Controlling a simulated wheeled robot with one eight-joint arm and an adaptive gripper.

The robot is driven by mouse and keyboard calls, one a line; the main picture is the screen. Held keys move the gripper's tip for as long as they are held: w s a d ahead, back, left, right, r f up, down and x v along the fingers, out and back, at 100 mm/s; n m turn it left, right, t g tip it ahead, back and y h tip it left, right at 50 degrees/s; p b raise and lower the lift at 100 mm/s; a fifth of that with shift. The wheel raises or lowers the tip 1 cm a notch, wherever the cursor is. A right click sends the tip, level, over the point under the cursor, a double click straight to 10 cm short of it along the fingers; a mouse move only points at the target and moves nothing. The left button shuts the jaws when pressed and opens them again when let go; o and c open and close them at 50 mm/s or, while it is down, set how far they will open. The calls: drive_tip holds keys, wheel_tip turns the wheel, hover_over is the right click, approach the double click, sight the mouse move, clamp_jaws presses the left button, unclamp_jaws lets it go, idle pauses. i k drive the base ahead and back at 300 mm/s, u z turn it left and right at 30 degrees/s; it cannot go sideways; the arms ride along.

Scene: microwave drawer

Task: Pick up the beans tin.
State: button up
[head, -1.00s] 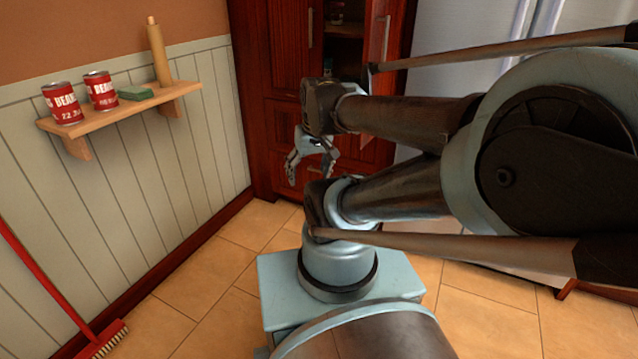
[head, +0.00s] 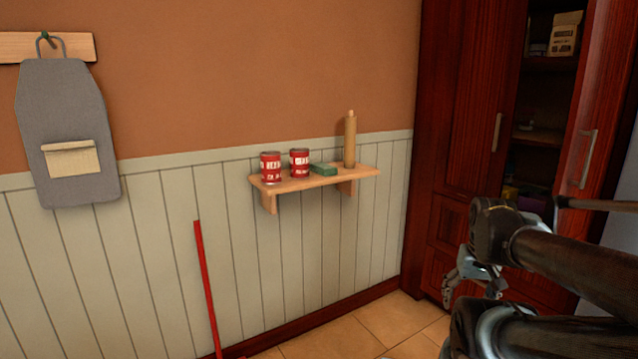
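Two red beans tins stand upright on a wooden wall shelf (head: 330,181) in the head view. The left tin (head: 271,168) is near the shelf's left end, and the right tin (head: 300,163) is close beside it. My gripper (head: 468,285) hangs at the lower right, in front of the dark red cabinet, well away from the shelf and lower than it. Its fingers look spread apart with nothing between them. Part of it is hidden behind my arm.
A green sponge (head: 324,169) and a wooden rolling pin (head: 350,140) share the shelf. A red broom handle (head: 206,285) leans below it. A grey apron (head: 68,130) hangs at left. The cabinet door (head: 598,120) stands open at right. The wall before the shelf is clear.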

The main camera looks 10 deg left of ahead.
sight(299, 157)
drive_tip(key=u, duration=1.15)
drive_tip(key=k, duration=1.15)
drive_tip(key=u, duration=0.4)
drive_tip(key=i, duration=1.6)
drive_tip(key=z, duration=0.6)
